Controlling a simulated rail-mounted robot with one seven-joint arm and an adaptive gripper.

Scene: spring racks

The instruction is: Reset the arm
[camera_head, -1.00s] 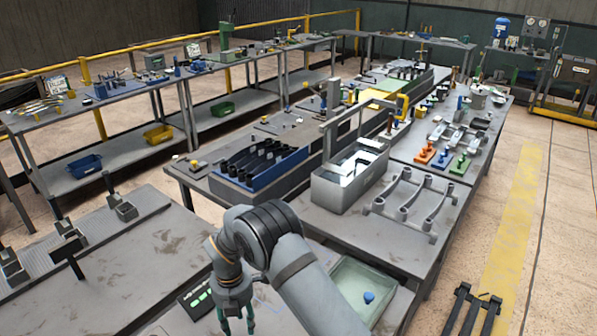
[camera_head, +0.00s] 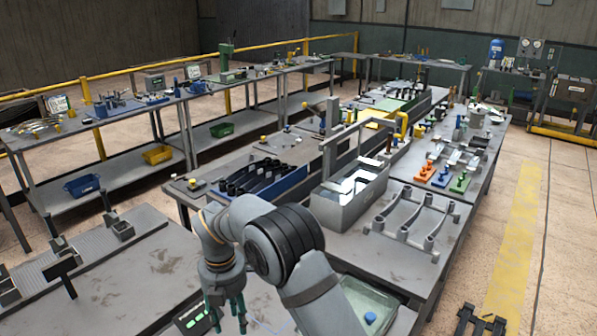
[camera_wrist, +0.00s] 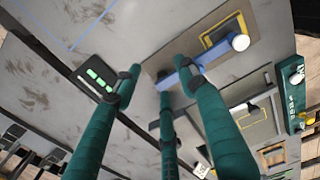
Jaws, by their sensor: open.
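My arm rises from the bottom middle of the head view and bends down to my gripper (camera_head: 226,312), whose green fingers point at the near workbench. My gripper is open with nothing between its fingers. In the wrist view the green fingers (camera_wrist: 160,85) are spread apart above the bench top. A black device with green lit segments (camera_wrist: 100,80) lies on the bench beside the fingers. It also shows left of my gripper in the head view (camera_head: 190,320). A blue bar with a white round end (camera_wrist: 238,42) lies beyond the fingers; whether they touch it I cannot tell.
A pale tray (camera_head: 350,292) with a blue piece (camera_head: 370,318) sits right of my arm. A grey tank (camera_head: 345,205), a blue bin of dark springs (camera_head: 240,190) and a spring rack (camera_head: 412,222) stand beyond. Open floor (camera_head: 530,220) lies to the right.

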